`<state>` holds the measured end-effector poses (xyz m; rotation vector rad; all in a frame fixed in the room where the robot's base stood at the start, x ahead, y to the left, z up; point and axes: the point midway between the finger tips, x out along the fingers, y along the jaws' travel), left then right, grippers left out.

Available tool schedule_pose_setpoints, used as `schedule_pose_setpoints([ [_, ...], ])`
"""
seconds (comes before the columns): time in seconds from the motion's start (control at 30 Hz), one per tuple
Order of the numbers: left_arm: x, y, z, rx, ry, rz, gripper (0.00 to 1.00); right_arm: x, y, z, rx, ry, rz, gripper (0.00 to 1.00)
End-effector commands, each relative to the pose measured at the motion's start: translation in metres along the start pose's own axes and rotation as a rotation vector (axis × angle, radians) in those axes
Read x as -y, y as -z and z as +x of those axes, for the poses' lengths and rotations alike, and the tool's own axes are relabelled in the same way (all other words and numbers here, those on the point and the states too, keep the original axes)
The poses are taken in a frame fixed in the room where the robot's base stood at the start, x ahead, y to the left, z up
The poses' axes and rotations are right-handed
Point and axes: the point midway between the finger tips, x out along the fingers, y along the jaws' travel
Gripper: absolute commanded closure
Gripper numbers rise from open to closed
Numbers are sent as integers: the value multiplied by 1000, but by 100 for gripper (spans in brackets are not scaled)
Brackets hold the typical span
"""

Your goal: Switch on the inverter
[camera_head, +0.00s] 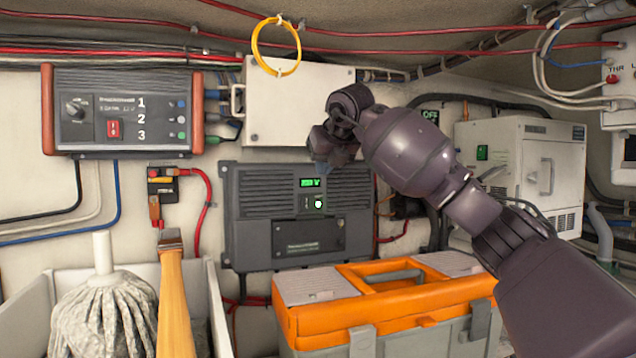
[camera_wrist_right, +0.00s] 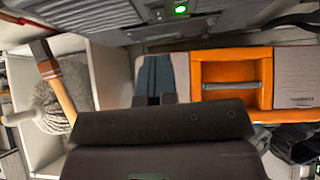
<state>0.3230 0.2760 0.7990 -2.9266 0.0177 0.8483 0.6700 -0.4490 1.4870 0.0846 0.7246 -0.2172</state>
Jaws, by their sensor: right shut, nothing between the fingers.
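A dark grey ribbed wall unit (camera_head: 250,190), which looks like the inverter, is mounted in the middle of the head view. My right gripper (camera_head: 321,166) is shut and empty, in front of the unit's upper edge, just above the display. In the right wrist view its fingers (camera_wrist_right: 155,82) are together, and a green light (camera_wrist_right: 181,9) shows at the top. My left gripper is out of view.
An orange-lidded toolbox (camera_head: 380,315) stands below the unit. A grey bin (camera_head: 215,300) holds a mop (camera_head: 105,310) and a wooden-handled tool (camera_head: 172,290). An orange-ended box (camera_head: 125,85) with a red switch hangs at the left. A white cabinet (camera_head: 290,110) is above.

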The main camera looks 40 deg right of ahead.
Motion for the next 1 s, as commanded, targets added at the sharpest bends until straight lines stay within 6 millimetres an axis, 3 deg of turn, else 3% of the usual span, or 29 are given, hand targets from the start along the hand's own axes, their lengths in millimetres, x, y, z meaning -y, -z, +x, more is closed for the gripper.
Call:
schedule_pose_setpoints([
  [0.1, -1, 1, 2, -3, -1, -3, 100, 0, -4, -17, 4, 1, 0, 100],
  [0.3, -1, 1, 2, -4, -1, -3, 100, 0, -6, -29, 1, 0, 0, 100],
  [1.0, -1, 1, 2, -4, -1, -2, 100, 0, -6, -30, 2, 0, 0, 100],
])
